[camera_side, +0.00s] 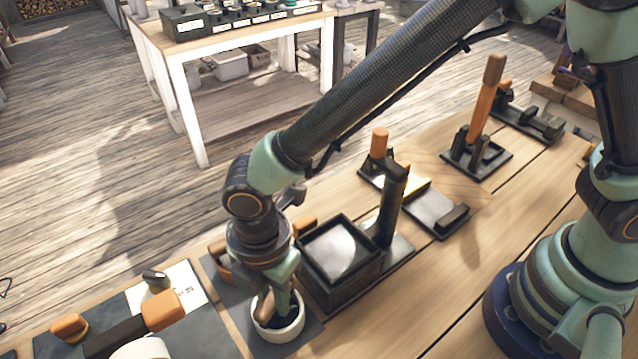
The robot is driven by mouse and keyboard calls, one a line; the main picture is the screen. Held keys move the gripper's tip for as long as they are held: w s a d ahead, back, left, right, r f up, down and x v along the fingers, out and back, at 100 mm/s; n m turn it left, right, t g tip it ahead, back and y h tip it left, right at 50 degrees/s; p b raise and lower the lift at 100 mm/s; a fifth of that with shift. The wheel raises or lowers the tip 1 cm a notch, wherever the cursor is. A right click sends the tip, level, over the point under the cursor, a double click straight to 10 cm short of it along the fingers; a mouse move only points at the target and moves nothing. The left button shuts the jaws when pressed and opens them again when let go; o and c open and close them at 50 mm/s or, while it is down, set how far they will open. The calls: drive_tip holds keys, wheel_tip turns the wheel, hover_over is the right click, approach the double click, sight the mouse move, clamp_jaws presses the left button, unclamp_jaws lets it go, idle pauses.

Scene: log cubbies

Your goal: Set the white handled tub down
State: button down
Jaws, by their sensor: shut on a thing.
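The white handled tub (279,332) is at the bottom centre of the side view, low over a dark grey mat (238,312) on the wooden table. My gripper (277,305) points down into it and is shut on it. The fingers hide much of the tub's inside, and a brown piece shows beside them at the rim. I cannot tell whether the tub's base touches the mat.
A black open-topped box (345,283) stands close right of the tub. A black post (391,205) rises behind it. At left, an orange-handled tool (163,311) and a white round thing (140,348) lie near. Bare table (430,300) lies to the right.

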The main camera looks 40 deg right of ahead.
drive_tip(key=shift+f, duration=0.15)
drive_tip(key=c, duration=0.7)
unclamp_jaws()
wheel_tip(320, 180, up, 12)
drive_tip(key=w+d+r+m+t+y, duration=0.1)
drive_tip(key=w+d+r+m, duration=0.2)
drive_tip(key=d+m, duration=0.3)
drive_tip(key=w+d+r+m+t, duration=0.1)
drive_tip(key=w+d+r+m, duration=0.2)
drive_tip(key=d, duration=0.6)
drive_tip(key=shift+s+d+r+m+t+h, duration=0.25)
drive_tip(key=shift+s+d+m+t, duration=0.35)
drive_tip(key=shift+d+m, duration=2.05)
drive_tip(key=shift+s+d+r+m+t+h, duration=0.1)
drive_tip(key=shift+s+d+r+m+t, duration=0.35)
drive_tip(key=shift+d+m, duration=2.2)
drive_tip(key=shift+s+d+r+m+t+h, duration=0.15)
drive_tip(key=shift+s+d+m+t, duration=0.9)
drive_tip(key=shift+d, duration=2.85)
